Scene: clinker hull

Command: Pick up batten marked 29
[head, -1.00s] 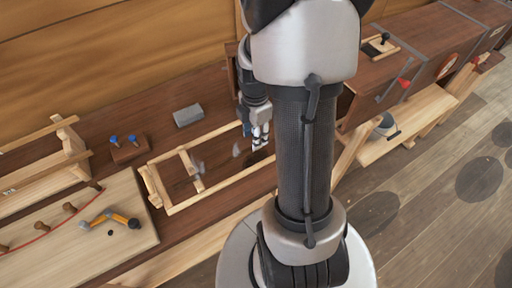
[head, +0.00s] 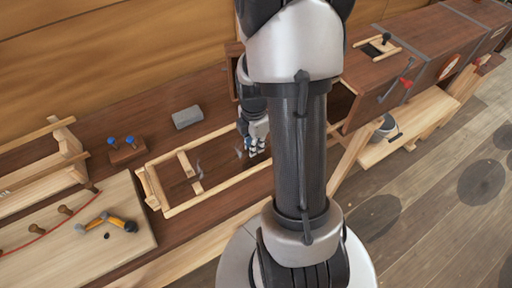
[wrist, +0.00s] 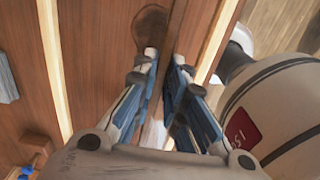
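No marking 29 is readable in these frames, so I cannot tell which strip is that batten. Pale wooden battens (head: 30,182) lie across a rack at the far left of the head view, too small to read. My gripper (head: 254,149) points down at the right end of the wooden frame on the bench. In the wrist view, the two blue-grey fingers of my gripper (wrist: 165,58) stand apart, with brown bench surface beyond the tips. A pale sliver shows low between the fingers; I cannot tell what it is. I see nothing clamped at the tips.
The light wooden frame (head: 216,192) lies on the dark bench. A grey block (head: 187,117), a block with blue knobs (head: 127,151) and a pale board (head: 75,258) with an orange-handled tool (head: 108,221) are to the left. A bucket (head: 384,127) stands right of my arm.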

